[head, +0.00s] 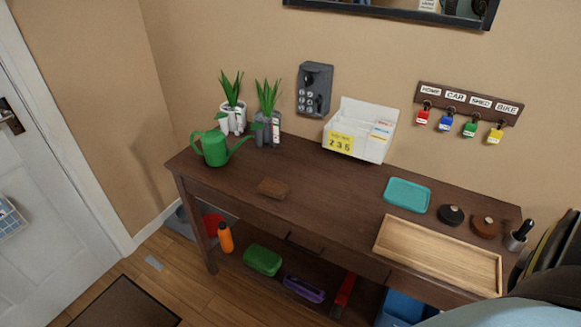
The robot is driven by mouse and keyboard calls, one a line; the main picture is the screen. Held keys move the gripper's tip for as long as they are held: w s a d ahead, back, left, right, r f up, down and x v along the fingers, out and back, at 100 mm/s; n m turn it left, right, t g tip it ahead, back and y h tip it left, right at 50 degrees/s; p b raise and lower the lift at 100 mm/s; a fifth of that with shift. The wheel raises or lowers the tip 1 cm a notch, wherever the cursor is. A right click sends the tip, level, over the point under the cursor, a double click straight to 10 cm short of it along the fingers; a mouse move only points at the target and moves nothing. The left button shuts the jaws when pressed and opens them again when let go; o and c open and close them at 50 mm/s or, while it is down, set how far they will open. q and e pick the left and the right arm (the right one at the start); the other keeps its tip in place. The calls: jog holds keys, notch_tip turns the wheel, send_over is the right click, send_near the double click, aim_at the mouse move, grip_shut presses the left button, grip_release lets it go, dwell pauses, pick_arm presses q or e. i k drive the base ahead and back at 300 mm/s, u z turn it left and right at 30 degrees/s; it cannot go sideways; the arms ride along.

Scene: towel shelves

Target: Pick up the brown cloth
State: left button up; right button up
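A small flat brown piece, which looks like the brown cloth (273,188), lies on the dark wooden table (330,200), left of the middle and near the front edge. It is close in colour to the tabletop, and nothing covers it. Neither of my grippers shows in the head view.
A green watering can (215,149) and two potted plants stand behind the cloth to the left. A white holder (359,131) stands at the back. A teal tray (407,195) and a wooden tray (438,255) lie to the right. The tabletop around the cloth is clear.

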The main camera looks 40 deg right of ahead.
aim_at(270, 187)
jog(key=z, duration=0.95)
jog(key=i, duration=1)
jog(key=z, duration=0.9)
